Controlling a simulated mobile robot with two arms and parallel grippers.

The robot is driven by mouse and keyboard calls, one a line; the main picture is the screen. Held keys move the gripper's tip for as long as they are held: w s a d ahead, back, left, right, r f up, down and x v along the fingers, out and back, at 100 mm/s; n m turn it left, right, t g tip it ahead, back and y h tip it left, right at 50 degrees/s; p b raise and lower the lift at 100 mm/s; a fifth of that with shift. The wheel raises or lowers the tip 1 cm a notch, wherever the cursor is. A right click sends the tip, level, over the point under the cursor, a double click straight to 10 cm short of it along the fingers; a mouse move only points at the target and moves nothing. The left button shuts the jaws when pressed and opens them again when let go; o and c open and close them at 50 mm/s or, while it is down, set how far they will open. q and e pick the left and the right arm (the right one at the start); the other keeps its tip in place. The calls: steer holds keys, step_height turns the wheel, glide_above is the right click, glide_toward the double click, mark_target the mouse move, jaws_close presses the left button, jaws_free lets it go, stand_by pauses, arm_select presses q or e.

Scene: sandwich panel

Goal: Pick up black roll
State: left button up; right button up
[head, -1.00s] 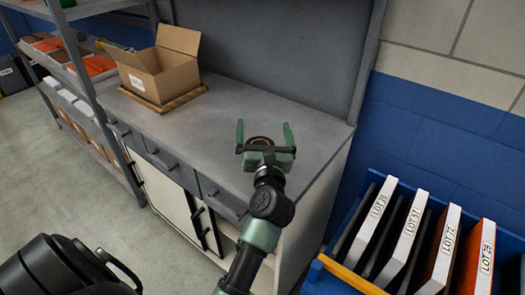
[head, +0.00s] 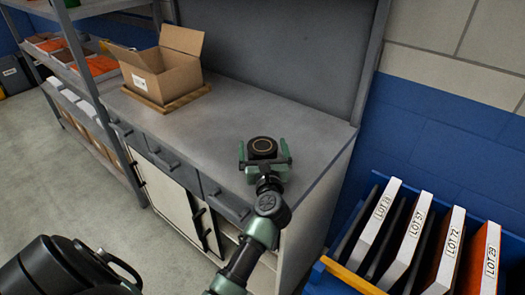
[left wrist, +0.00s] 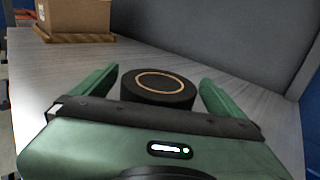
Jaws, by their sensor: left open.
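The black roll (head: 263,147) stands on the grey countertop near its right end, a short black cylinder with a tan ring on top. In the left wrist view the roll (left wrist: 157,86) sits between the two green fingers. My left gripper (head: 263,150) is open, its fingers on either side of the roll with a visible gap at the right finger. The lower part of the roll is hidden behind the gripper body in the left wrist view. My right gripper does not show in either view.
An open cardboard box (head: 160,72) sits on a wooden board (head: 155,104) at the counter's left. The grey countertop (head: 215,115) between box and roll is clear. A blue bin (head: 335,268) with white and orange lot-labelled panels stands at right. Shelves (head: 75,60) are at left.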

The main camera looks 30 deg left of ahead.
mark_target(261, 139)
arm_select(q)
steer(key=x, duration=0.3)
steer(key=shift+w+a, duration=0.25)
steer(key=c, duration=1.3)
steer(key=shift+r, duration=0.1)
steer(key=shift+c, duration=0.2)
